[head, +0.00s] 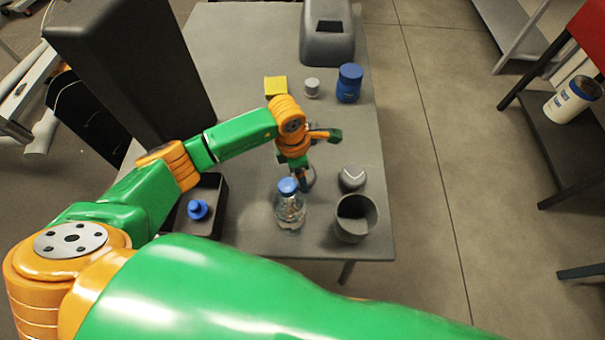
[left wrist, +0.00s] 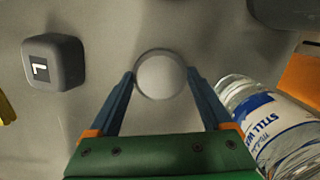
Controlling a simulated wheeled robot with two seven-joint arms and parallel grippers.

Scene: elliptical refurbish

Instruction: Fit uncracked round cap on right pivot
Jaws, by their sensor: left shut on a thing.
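My left gripper (head: 303,182) is low over the table's near half, just behind the water bottle. In the left wrist view its two fingers (left wrist: 160,78) are shut on a round pale grey disc with a darker rim, the round cap (left wrist: 160,76). No crack shows on the face I see. In the head view the cap (head: 310,176) is mostly hidden behind the fingers and the bottle. I cannot tell whether it touches the table. I cannot pick out the right pivot in either view. My right gripper is not in view.
The water bottle (head: 290,208) stands close by the gripper. A grey cup (head: 356,218) and a grey rounded object (head: 352,177) are to its right. A black tray (head: 215,188) is left. A yellow block (head: 275,86) and a blue jar (head: 349,83) stand farther back.

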